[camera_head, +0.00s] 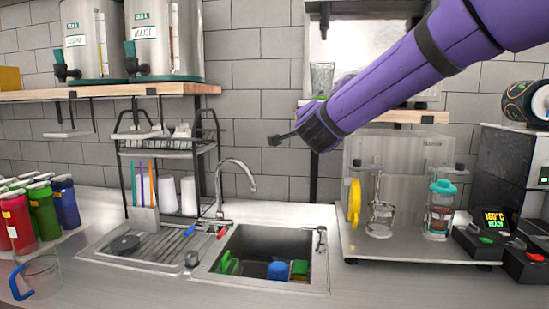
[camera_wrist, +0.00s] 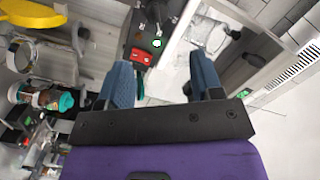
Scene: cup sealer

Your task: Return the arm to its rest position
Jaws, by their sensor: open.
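My purple arm reaches in from the upper right of the head view and slants down to the left. Its visible end hangs in the air in front of the wall, above and right of the sink, with a small dark part sticking out to the left. I cannot make out gripper fingers there. In the wrist view my gripper (camera_wrist: 162,80) shows two blue fingers, spread apart. Nothing is held between them. Beyond the fingers lie a black control box with a red switch (camera_wrist: 143,55) and pale surfaces.
A teal-capped shaker (camera_head: 440,208) and a yellow disc (camera_head: 354,203) are at the clear-walled station on the right. The sink (camera_head: 265,258), drying rack (camera_head: 167,150), colored bottles (camera_head: 43,210) and blue-handled pitcher (camera_head: 40,278) line the counter. Dispensers (camera_head: 164,40) stand on the shelf.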

